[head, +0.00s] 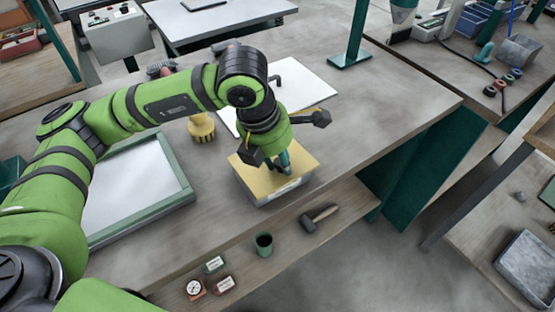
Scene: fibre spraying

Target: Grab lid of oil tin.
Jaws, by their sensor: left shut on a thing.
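A box-shaped tin (268,196) with grey metal sides and a pale label stands near the front edge of the workbench. It looks like the oil tin. Its flat gold top, which looks like the lid (302,163), lies level on it. My left gripper (283,172) reaches down from above onto the middle of this top. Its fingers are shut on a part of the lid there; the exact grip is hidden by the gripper. My right gripper is not in view.
A green-framed panel (190,188) lies left of the tin, with a yellow-brown knobbed object (201,128) behind. A white board (305,85) lies behind my gripper. A hammer (319,218) and dark cup (264,244) are on the lower shelf. The bench's right end (400,105) is clear.

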